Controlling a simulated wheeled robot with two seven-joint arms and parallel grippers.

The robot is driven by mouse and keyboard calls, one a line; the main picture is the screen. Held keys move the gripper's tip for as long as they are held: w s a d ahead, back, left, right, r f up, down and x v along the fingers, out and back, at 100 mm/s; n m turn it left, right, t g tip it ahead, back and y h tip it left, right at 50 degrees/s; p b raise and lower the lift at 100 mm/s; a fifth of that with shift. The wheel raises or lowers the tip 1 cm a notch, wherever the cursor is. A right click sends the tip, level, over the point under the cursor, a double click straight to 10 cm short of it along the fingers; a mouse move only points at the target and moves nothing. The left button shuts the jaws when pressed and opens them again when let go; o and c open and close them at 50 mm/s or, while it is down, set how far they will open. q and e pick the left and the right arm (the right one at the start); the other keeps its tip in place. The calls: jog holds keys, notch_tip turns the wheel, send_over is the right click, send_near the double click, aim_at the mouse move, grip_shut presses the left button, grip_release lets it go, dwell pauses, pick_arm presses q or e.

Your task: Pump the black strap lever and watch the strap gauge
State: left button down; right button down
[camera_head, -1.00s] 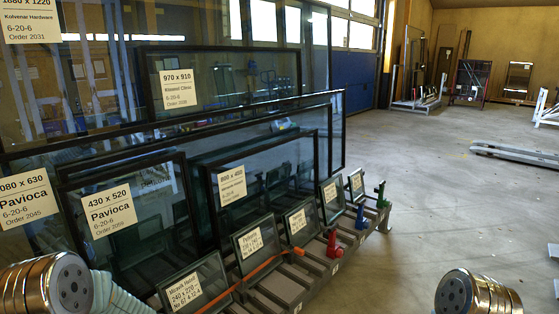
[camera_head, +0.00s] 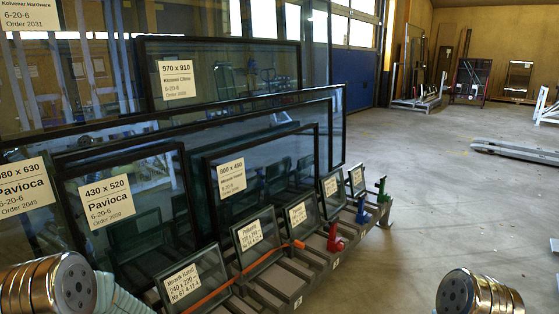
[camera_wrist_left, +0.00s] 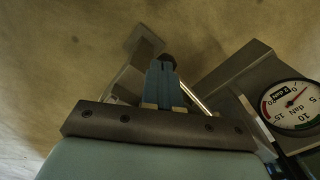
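In the left wrist view my left gripper (camera_wrist_left: 164,78) has its two blue-grey fingers close together. A black rounded end (camera_wrist_left: 168,60), which looks like the black strap lever, sits at the fingertips and appears held between them. The rest of the lever is hidden. The round white strap gauge (camera_wrist_left: 291,112) with a daN scale is at the right edge. Its needle looks near the 0 to 5 end, but is too small to read exactly. In the head view only my arm joints show at the bottom corners; neither gripper is in view there.
A rack of framed glass panes with paper labels (camera_head: 108,202) fills the left. The concrete floor (camera_head: 440,185) at right is largely clear.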

pick_arm(q)
notch_tip(320, 180, up, 10)
jog(key=p, duration=0.6)
jog(key=shift+f, duration=0.2)
jog(key=s+d+f+n+h, duration=0.3)
jog(key=s+d+f+h, duration=0.1)
jog(key=s+d+f, duration=0.7)
jog(key=s+d, duration=0.3)
jog(key=d, duration=0.2)
jog(key=shift+s+d+f+n+t, duration=0.2)
jog(key=shift+s+n+t, duration=0.15)
jog(key=shift+n+t, duration=0.05)
